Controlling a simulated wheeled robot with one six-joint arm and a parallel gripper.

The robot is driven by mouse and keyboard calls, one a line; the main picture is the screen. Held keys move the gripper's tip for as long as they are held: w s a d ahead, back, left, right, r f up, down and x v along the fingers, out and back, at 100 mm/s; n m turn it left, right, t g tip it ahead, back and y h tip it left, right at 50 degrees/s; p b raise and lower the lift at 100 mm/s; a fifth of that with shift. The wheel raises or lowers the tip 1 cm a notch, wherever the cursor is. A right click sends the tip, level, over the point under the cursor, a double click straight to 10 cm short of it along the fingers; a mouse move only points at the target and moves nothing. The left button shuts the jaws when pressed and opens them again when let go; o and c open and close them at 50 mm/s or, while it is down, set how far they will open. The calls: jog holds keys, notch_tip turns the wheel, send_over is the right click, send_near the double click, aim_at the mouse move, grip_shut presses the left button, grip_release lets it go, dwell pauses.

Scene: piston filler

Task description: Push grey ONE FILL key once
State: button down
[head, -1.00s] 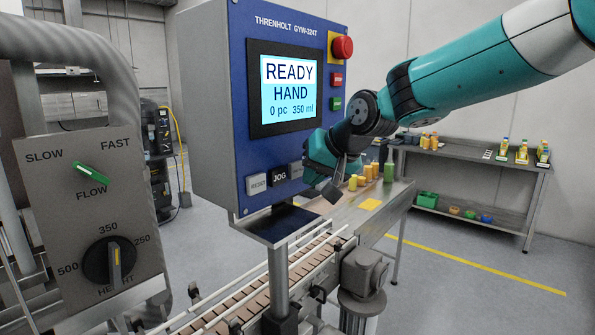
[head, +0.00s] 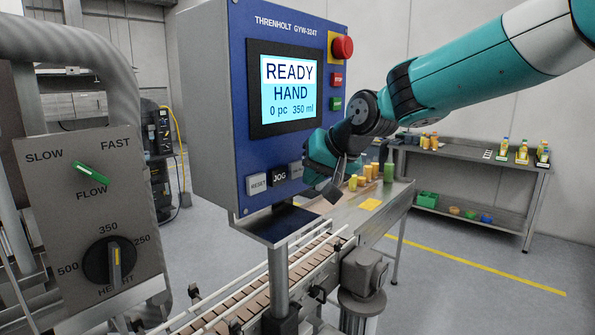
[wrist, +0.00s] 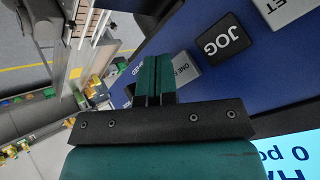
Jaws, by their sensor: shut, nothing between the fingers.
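The grey ONE FILL key (head: 296,171) is on the blue control panel (head: 243,150), right of the black JOG key (head: 280,175), and is partly hidden by my gripper in the head view. In the wrist view the ONE FILL key (wrist: 184,67) shows just right of my teal fingertips (wrist: 155,66), its label partly covered. My gripper (head: 313,178) is shut and empty, close to the panel's lower right. Whether it touches the key cannot be told. The screen (head: 288,90) reads READY, HAND, 0 pc, 350 ml.
The grey RESET key (head: 258,184) is left of JOG. A red emergency button (head: 342,47), a red STOP key (head: 337,79) and a green key (head: 335,104) line the panel's right side. A conveyor (head: 290,265) runs below. A bottle table (head: 395,198) stands behind my gripper.

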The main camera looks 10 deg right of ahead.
jog(key=shift+w, duration=0.1)
jog(key=shift+w+a, duration=0.3)
jog(key=shift+w+a+p, duration=0.2)
jog(key=shift+w+p, duration=0.1)
dwell(0.9)
dwell(0.3)
jog(key=shift+s+d+b, duration=0.35)
jog(key=shift+s+d, duration=0.1)
jog(key=shift+s, duration=0.2)
jog(key=shift+d, duration=0.1)
jog(key=shift+s+d+b, duration=0.4)
jog(key=shift+s+d, duration=0.3)
jog(key=shift+s, duration=0.35)
jog(key=shift+s+d+b, duration=0.35)
jog(key=shift+s+d, duration=0.35)
jog(key=shift+s, duration=0.3)
